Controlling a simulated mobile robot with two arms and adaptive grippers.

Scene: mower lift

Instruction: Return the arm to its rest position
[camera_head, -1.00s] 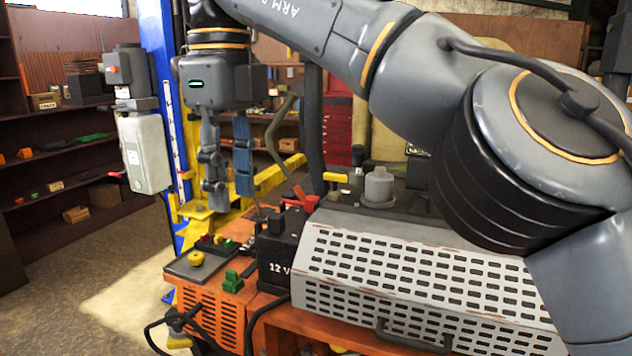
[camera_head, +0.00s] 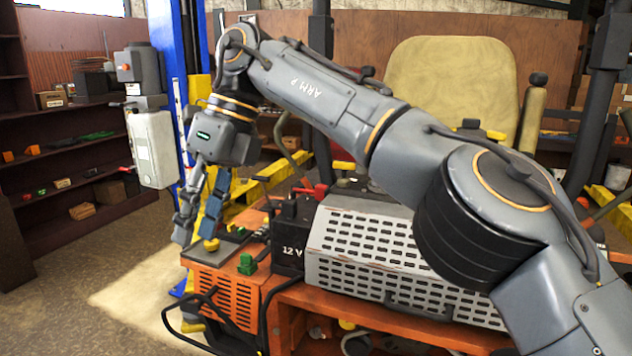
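My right arm reaches across the picture from the lower right to the upper left. My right gripper (camera_head: 197,243) hangs from its wrist with the fingers pointing down and a little left. The two fingers are apart and I see nothing held between them. The fingertips are above and in front of the left end of the orange mower (camera_head: 222,298), close to a yellow knob. I cannot tell whether they touch anything. My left gripper is not in view.
A black 12 V battery (camera_head: 291,238) and a perforated grey cover (camera_head: 385,262) sit on the mower. A green block (camera_head: 247,264) is near the battery. A blue lift post (camera_head: 168,90) and grey control box (camera_head: 152,148) stand behind the gripper. The floor at left is clear.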

